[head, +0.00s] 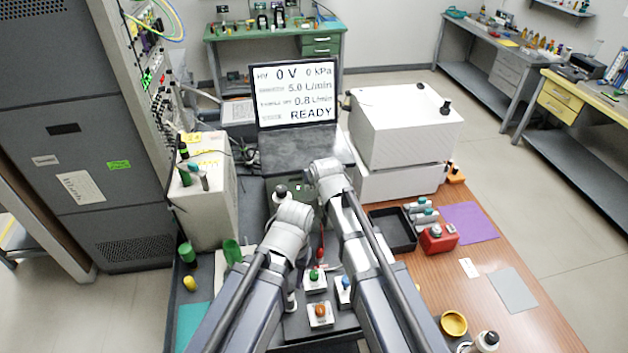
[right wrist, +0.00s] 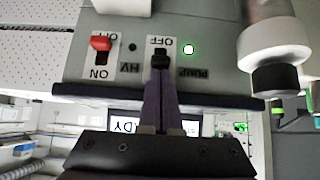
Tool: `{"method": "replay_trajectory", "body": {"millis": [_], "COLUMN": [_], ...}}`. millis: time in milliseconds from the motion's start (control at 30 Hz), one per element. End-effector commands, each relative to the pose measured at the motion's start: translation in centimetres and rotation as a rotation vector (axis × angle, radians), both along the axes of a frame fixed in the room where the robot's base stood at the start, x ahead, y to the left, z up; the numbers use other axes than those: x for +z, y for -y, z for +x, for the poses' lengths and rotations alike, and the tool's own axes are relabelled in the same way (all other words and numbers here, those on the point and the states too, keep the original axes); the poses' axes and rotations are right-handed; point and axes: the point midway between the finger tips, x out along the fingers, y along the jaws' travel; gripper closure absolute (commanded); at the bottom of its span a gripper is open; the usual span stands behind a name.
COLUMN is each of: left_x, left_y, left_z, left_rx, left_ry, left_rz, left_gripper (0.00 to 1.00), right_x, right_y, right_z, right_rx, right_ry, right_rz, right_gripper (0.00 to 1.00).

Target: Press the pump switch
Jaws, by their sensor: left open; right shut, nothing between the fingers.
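The right wrist view is upside down and shows a grey panel (right wrist: 210,25). On it, the black pump switch (right wrist: 160,57) sits beside the PUMP label and a lit green lamp (right wrist: 189,49). My right gripper (right wrist: 160,75) is shut with nothing between its fingers. Its fingertips are right at the pump switch; I cannot tell if they press on it. The red HV switch (right wrist: 101,43) is beside it. In the head view my right wrist hides its fingers and the switches. My left gripper (head: 291,300) is open, partly hidden under its own wrist, near the small button boxes.
The monitor (head: 293,95) reads 0 V, 0 kPa and READY. Button boxes with green (head: 315,281), blue (head: 343,289) and orange (head: 320,314) tops stand between my arms. White boxes (head: 405,125) and a black tray (head: 391,230) are to the right.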

Motion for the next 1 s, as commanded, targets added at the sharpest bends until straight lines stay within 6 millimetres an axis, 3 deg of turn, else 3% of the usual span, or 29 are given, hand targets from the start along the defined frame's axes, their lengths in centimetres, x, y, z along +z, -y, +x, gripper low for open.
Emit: {"method": "replay_trajectory", "body": {"millis": [167, 500, 1000], "left_x": [-0.2, -3.0, -2.3], "left_y": [0.0, 0.0, 0.0], "left_z": [0.0, 0.0, 0.0], "left_rx": [0.000, -0.006, -0.006], "left_ry": [0.000, 0.000, 0.000], "left_rz": [0.000, 0.001, 0.001], "left_gripper": [0.50, 0.50, 0.50], "right_x": [-0.2, -3.0, -2.4], "right_y": [0.0, 0.0, 0.1], "right_z": [0.0, 0.0, -0.5], "right_rx": [0.000, 0.000, 0.000], "right_ry": [0.000, 0.000, -0.006], "right_rz": [0.000, 0.000, -0.001], "right_gripper": [1.00, 1.00, 1.00]}}
